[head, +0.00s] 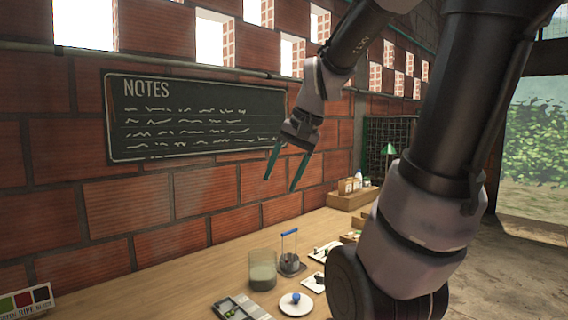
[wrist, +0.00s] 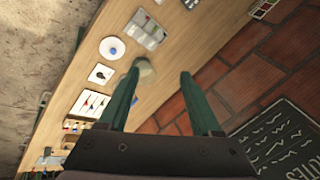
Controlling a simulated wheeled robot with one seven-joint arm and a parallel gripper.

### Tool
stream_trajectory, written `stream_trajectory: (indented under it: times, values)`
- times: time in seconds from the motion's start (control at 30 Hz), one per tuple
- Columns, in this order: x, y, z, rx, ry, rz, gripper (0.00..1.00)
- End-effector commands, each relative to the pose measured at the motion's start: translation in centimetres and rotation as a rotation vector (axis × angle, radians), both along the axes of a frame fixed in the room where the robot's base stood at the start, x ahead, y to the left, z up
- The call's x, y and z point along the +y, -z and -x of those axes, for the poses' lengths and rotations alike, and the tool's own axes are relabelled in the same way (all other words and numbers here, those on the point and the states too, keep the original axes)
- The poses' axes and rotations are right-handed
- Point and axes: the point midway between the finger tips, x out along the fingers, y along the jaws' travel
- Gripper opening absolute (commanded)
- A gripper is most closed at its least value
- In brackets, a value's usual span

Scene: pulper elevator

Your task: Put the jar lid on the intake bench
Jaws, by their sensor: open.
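My gripper (head: 280,184) is open and empty, high above the wooden bench (head: 190,300) along the brick wall. Its two green fingers also show wide apart in the wrist view (wrist: 160,75). A white round disc with a blue knob-like piece (head: 296,304) lies near the bench's front edge. It also shows in the wrist view (wrist: 112,49). I cannot tell for sure whether it is the jar lid. A greenish glass jar (head: 262,270) stands open-topped behind and left of it. In the wrist view the jar is partly hidden by a finger.
A blue-handled metal stand (head: 290,262) is right of the jar. A grey tray (head: 241,309) lies at the front. Small cards and a wooden box (head: 352,198) sit farther along. A colour chart (head: 27,301) is at left. The chalkboard (head: 195,117) hangs behind my gripper.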

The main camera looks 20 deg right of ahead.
Motion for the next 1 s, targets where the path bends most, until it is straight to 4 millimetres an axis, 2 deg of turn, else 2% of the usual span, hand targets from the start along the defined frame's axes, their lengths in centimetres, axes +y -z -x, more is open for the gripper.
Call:
stream_trajectory:
  times: [0.03,0.1,0.3,1.0]
  values:
    - [0.7,-1.0,1.3,-0.062,-0.034,0.035,0.65]
    - [1.2,-2.0,2.6,-0.132,-0.070,0.077,0.65]
    - [1.9,-3.4,4.9,-0.259,-0.126,0.144,0.65]
    - [1.9,-3.7,5.2,-0.279,-0.133,0.153,0.65]
